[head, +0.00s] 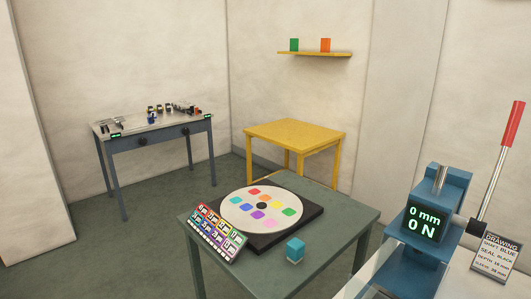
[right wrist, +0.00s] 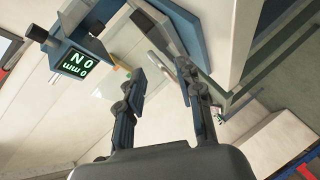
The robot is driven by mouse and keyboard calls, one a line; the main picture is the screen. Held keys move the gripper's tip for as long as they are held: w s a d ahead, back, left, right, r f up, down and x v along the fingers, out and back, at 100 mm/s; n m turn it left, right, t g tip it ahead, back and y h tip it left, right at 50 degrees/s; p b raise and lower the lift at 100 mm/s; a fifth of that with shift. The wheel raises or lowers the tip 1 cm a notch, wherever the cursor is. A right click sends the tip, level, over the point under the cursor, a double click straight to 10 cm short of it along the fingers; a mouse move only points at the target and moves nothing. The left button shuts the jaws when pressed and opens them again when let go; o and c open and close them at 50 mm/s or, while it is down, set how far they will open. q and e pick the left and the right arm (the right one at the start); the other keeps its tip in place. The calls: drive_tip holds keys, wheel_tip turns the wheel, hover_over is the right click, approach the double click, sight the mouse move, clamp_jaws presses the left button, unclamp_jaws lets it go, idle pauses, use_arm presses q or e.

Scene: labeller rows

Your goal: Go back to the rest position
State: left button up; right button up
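My right gripper (right wrist: 162,80) shows in the right wrist view. Its two fingers stand wide apart with nothing between them. Past the fingers is the blue press, with its display (right wrist: 77,64) upside down in that view. Neither gripper shows in the head view, and my left gripper is in no view.
A yellow table (head: 295,133) stands behind, below a yellow shelf (head: 315,54). A grey bench (head: 160,131) is back left. A drawing card (head: 496,257) is beside the press.

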drive_tip(key=s+a+f+m+g+y, duration=0.4)
drive_tip(key=s+a+f+m+g, duration=0.2)
drive_tip(key=s+m+g, duration=0.35)
drive_tip(key=s+f+n+g+b, duration=0.1)
drive_tip(key=s+f+n+g, duration=0.2)
drive_tip(key=f, duration=2.6)
drive_tip(key=s+d+f+m+b, duration=0.1)
drive_tip(key=s+d+f, duration=0.2)
drive_tip(key=s+f, duration=1.2)
drive_tip(key=shift+s+f+g, duration=0.2)
drive_tip(key=shift+s+g, duration=0.15)
drive_tip(key=shift+s, duration=0.45)
